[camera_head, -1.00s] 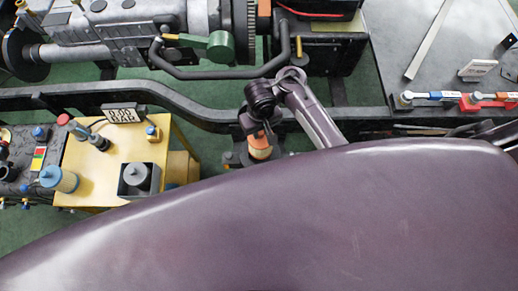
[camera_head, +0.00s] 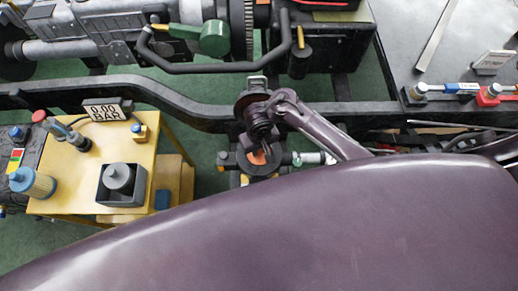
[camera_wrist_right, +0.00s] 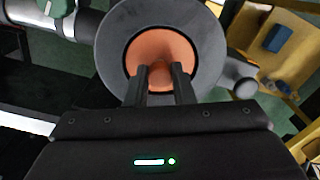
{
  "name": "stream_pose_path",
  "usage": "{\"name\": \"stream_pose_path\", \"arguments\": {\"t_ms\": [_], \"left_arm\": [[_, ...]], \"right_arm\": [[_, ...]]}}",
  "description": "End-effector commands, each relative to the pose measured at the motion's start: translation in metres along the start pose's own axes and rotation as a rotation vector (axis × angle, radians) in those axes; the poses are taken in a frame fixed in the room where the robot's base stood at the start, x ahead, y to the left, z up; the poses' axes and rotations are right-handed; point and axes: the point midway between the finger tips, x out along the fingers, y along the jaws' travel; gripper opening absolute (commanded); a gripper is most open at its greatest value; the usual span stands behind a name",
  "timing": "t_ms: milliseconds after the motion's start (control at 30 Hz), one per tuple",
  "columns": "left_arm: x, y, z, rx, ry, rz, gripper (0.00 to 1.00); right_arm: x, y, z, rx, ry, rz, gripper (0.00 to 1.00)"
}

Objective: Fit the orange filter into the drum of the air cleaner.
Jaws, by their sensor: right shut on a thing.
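The orange filter (camera_wrist_right: 152,47) shows in the right wrist view as a round orange face with a small central knob. It lies inside the opening of the dark grey drum (camera_wrist_right: 112,48), whose wide rim surrounds it. How deep it sits I cannot tell. In the head view only a bit of the orange filter (camera_head: 259,157) shows beneath my gripper, and the drum (camera_head: 229,161) is partly covered. My right gripper (camera_wrist_right: 161,71) is shut on the filter's knob; it also shows in the head view (camera_head: 262,145). My left gripper is not in view.
A dark chassis rail (camera_head: 185,112) runs behind the drum. A grey worktop (camera_head: 400,35) is at upper right.

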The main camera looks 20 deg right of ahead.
Motion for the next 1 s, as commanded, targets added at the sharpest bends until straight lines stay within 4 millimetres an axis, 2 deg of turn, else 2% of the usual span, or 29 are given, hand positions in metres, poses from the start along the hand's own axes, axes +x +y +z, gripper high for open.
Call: {"name": "stream_pose_path", "arguments": {"t_ms": [333, 367, 533, 833, 1000], "left_arm": [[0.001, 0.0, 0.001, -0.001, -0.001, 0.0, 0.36], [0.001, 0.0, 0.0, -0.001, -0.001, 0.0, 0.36], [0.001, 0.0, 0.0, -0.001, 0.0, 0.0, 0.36], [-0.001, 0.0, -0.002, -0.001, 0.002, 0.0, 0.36], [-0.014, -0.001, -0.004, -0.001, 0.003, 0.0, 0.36]], "right_arm": [[0.003, 0.0, 0.0, -0.001, 0.0, -0.001, 0.0], [0.003, 0.0, 0.0, -0.002, -0.001, -0.001, 0.23], [0.003, 0.0, 0.0, -0.001, 0.0, 0.0, 0.44], [0.0, 0.0, 0.0, -0.001, 0.001, -0.001, 0.44], [-0.023, -0.001, 0.0, 0.0, 0.001, -0.003, 0.44]]}}
